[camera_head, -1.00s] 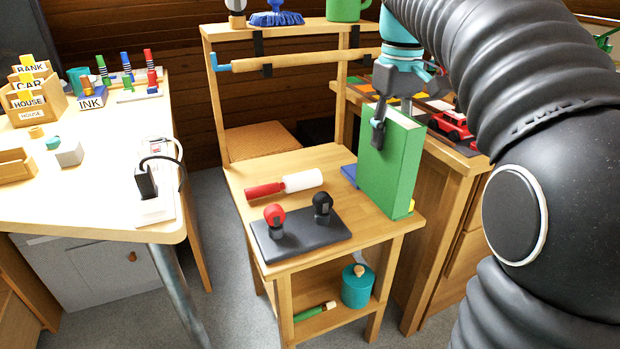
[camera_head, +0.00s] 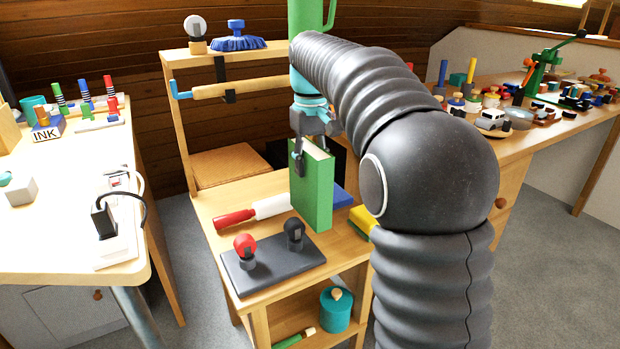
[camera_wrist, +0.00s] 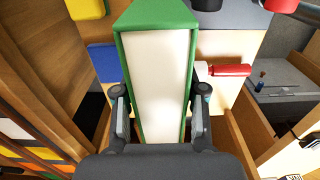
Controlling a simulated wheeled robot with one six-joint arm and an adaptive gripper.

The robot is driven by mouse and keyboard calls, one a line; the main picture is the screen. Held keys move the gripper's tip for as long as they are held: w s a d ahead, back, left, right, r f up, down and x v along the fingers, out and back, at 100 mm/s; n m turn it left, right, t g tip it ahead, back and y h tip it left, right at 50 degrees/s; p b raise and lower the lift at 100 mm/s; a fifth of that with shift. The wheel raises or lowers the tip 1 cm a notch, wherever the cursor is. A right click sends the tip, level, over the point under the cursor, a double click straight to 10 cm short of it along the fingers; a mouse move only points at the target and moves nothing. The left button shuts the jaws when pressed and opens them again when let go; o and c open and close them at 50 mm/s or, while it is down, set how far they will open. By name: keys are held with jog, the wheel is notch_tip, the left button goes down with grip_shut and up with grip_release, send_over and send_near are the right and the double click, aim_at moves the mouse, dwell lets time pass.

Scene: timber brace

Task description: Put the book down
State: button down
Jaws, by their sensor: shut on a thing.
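The green book (camera_head: 314,190) is upright above the small wooden stand (camera_head: 217,207) in the head view. In the wrist view the book (camera_wrist: 157,85) shows its white page edge between the two fingers. My gripper (camera_head: 299,158) is shut on the book near its top; the fingers also show on both sides of it in the wrist view (camera_wrist: 160,98). Whether the book's lower edge touches the stand I cannot tell. A blue flat thing (camera_head: 341,197) and a yellow thing (camera_head: 361,220) lie behind and to the right of the book.
A dark plate (camera_head: 270,262) with a red-knobbed piece (camera_head: 245,247) and a black-knobbed piece (camera_head: 293,233) lies in front of the book. A roller with a red handle (camera_head: 234,219) lies to the left. A teal pot (camera_head: 336,309) stands on the lower shelf.

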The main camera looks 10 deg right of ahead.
jog(key=shift+f+b, duration=0.4)
jog(key=shift+f, duration=1.7)
jog(key=c, duration=0.7)
grip_release()
jog(key=shift+o, duration=0.2)
notch_tip(320, 180, up, 12)
jog(key=p, duration=0.2)
jog(key=shift+s+p, duration=0.1)
jog(key=shift+p, duration=0.3)
